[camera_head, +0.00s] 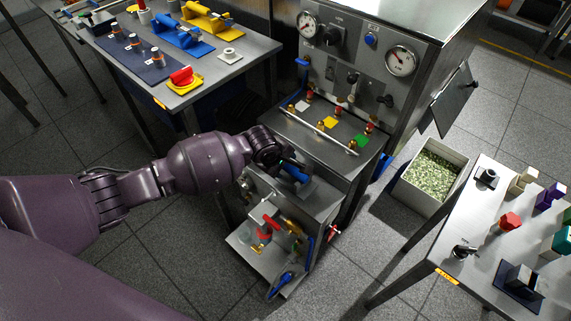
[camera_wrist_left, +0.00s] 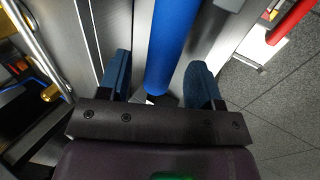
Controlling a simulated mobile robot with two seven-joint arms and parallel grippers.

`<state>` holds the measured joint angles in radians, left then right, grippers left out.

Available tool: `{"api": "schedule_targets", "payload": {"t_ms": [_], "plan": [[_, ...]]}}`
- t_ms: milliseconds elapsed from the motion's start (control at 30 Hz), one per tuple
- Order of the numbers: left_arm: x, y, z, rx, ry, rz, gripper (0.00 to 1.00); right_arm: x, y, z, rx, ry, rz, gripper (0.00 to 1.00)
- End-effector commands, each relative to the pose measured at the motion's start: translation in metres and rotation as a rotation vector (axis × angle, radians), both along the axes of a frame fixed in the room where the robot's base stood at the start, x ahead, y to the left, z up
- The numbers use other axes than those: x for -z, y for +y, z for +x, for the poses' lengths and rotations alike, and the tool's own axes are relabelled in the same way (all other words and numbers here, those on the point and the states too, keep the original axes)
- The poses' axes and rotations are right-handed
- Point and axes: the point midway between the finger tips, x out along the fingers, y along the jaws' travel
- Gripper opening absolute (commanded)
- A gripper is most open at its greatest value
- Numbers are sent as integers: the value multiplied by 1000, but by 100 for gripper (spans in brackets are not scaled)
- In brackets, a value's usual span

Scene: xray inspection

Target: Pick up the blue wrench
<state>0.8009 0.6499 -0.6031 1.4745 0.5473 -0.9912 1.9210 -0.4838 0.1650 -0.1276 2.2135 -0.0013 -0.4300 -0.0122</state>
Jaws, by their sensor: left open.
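My left gripper (camera_head: 284,160) is over the upper ledge of the low grey cabinet in the head view, its fingertips mostly hidden by my wrist. A blue bar (camera_head: 295,172), which looks like the blue wrench, shows just beyond it. In the left wrist view the blue handle (camera_wrist_left: 172,45) runs between the two dark blue fingers of my left gripper (camera_wrist_left: 158,80). The fingers are open on either side, with gaps to the handle. The far end of the handle is out of that view. My right gripper is not in view.
A panel with gauges (camera_head: 401,62) stands behind, with a metal rail (camera_head: 322,130) along its shelf. Valves with red handles (camera_head: 268,224) are on the lower step. A tool table (camera_head: 262,47) is at upper left, a bin (camera_head: 408,178) and another table (camera_head: 452,238) at right.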

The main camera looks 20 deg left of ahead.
Motion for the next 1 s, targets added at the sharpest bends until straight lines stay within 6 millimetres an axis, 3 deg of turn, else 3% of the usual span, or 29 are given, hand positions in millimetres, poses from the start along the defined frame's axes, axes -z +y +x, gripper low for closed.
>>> {"api": "schedule_targets", "payload": {"t_ms": [67,433,767,1000], "plan": [[-1,0,0,0,-1,0,57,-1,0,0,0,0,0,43],[0,0,0,0,0,0,1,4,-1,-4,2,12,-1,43],[-3,0,0,1,-2,0,0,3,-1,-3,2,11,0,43],[-38,0,2,0,-11,-2,0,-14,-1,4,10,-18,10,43]]}}
